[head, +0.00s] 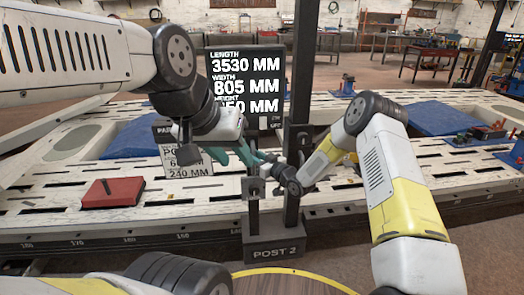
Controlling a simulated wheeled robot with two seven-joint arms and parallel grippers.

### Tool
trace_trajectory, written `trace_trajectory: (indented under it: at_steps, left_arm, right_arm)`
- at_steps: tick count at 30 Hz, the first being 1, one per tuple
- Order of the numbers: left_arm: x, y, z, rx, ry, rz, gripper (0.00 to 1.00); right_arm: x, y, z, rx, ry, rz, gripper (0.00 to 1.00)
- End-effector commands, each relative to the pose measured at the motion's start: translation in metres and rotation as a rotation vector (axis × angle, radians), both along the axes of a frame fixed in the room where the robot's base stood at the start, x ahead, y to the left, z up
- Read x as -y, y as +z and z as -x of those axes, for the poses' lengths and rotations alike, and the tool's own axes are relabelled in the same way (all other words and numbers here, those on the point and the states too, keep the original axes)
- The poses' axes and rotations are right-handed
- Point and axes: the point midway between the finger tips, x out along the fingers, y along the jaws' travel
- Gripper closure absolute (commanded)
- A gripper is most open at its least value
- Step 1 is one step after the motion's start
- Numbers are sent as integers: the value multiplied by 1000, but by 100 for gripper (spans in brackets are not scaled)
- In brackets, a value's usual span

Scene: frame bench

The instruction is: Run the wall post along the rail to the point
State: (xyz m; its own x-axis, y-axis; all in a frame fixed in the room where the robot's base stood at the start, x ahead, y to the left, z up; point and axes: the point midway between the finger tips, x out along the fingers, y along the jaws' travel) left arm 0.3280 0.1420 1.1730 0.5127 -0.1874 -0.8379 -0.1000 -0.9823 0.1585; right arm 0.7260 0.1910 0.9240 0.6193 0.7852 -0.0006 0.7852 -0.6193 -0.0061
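The wall post (275,250), labelled POST 2, stands upright at the bench's front edge, its tall dark upright (300,90) rising out of the top of view. A grey plate (253,188) sits on a shorter upright at its left. The rail (120,240) with printed numbers runs along the bench front. My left gripper (239,157) reaches in from the left, its teal fingers apart and close to the post's upper left side. My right gripper (270,172) comes from the right to the post; its fingers are too small and overlapped to read. Contact with the post is unclear.
A dark display (245,85) giving length, width and height stands behind the post. A red block (112,192) lies on the slotted bench at left. A partly hidden white label (187,168) stands beside it. Blue pads (435,118) lie farther back.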

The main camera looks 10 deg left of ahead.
Motion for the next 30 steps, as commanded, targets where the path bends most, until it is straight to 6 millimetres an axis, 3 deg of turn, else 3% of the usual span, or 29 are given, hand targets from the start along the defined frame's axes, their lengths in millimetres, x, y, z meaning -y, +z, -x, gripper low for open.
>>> trace_trajectory:
  at_steps: [1,4,5,30]
  left_arm:
    - [0,0,0,0,0,0,62]
    - [0,0,0,0,0,0,62]
    - [0,0,0,0,0,0,62]
    - [0,0,0,0,0,0,62]
  right_arm:
    - [0,0,0,0,0,0,79]
    - [0,0,0,0,0,0,98]
    - [0,0,0,0,0,0,100]
    - [1,0,0,1,0,1,100]
